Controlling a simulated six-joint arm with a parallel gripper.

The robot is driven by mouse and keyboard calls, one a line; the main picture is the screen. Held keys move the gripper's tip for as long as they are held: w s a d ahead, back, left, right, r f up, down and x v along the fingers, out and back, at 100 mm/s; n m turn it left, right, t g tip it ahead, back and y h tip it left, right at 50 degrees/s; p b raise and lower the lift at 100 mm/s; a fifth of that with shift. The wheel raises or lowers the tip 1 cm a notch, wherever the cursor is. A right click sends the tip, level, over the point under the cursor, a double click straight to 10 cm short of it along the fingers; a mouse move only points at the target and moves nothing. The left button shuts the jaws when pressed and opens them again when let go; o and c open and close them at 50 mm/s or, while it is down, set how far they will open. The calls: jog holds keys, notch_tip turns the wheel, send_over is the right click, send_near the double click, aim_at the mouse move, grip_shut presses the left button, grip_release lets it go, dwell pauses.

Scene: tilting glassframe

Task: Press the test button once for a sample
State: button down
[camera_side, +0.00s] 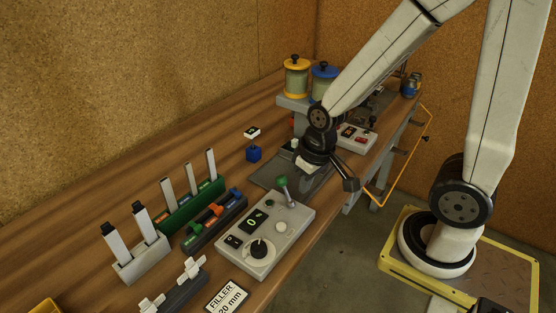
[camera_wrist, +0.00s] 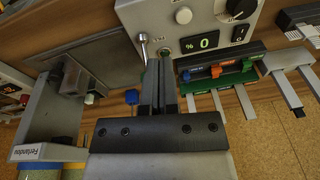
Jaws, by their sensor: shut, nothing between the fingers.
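I cannot tell whether the fingertips touch the box.
A silver lever (camera_wrist: 143,40) rises left of my fingers. A rack with coloured clips (camera_side: 214,220) and holders with upright strips (camera_side: 190,190) stand beside the box. A blue block (camera_side: 253,154) and a grey plate (camera_side: 275,172) lie farther back. A FILLER 20 mm card (camera_side: 228,296) is in front.

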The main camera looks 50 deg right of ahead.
jog(key=s+f+m+g+y, duration=0.1)
jog(key=m, duration=0.1)
jog(key=m+t+y, duration=0.2)
jog(key=m+y, duration=0.5)
jog(key=m, duration=0.2)
send_over(284, 223)
jog(key=shift+r, duration=0.45)
jog(key=shift+f, duration=0.2)
jog(key=shift+f, duration=4.2)
jog(key=shift+f, duration=0.8)
jog(key=shift+r, duration=0.8)
